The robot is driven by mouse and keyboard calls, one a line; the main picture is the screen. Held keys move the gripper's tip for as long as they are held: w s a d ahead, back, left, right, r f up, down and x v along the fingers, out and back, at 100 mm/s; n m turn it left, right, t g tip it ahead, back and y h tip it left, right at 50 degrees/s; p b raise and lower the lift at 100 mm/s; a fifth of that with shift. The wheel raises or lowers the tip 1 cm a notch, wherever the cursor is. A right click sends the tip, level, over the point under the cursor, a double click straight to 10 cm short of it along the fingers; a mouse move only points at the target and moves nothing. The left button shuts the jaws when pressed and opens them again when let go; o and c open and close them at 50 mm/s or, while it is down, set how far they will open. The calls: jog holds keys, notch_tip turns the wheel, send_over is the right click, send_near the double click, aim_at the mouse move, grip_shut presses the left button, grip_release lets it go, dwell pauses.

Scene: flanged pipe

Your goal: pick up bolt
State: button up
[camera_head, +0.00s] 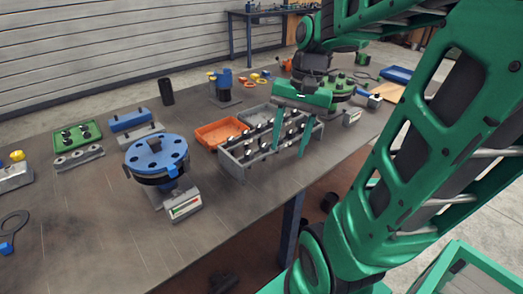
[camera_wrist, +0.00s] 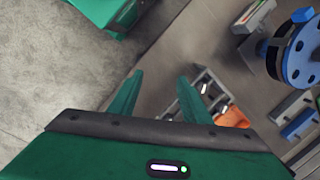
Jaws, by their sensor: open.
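Several dark-and-silver bolts (camera_head: 248,153) stand in a grey rack (camera_head: 234,166) near the table's front edge. In the wrist view, part of the rack (camera_wrist: 207,76) and some bolts show beyond the right finger. My gripper (camera_head: 290,151) is open, with its green fingers pointing down over the right part of the rack. It also shows in the wrist view (camera_wrist: 160,76), with nothing visible between the fingertips. The fingers cover some of the bolts, and I cannot tell whether they touch any. A blue flange (camera_head: 157,155) with holes sits on a stand left of the rack.
An orange tray (camera_head: 219,132) and a grey tray (camera_head: 257,115) lie behind the rack. A green flange (camera_head: 341,88) stands behind my gripper. A green tray (camera_head: 77,137) and blue blocks (camera_head: 130,121) are at the left.

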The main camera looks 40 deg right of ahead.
aim_at(264, 145)
jog(key=w+d+r+m+y, duration=0.25)
jog(key=w+d+m, duration=0.4)
jog(key=w, duration=0.45)
jog(key=shift+m, duration=0.45)
jog(key=x, duration=0.5)
jog(key=a+x, duration=0.1)
jog(key=x, duration=0.4)
jog(key=shift+s+a+r, duration=0.1)
jog(key=shift+r, duration=0.05)
grip_shut()
jog(key=shift+r, duration=0.1)
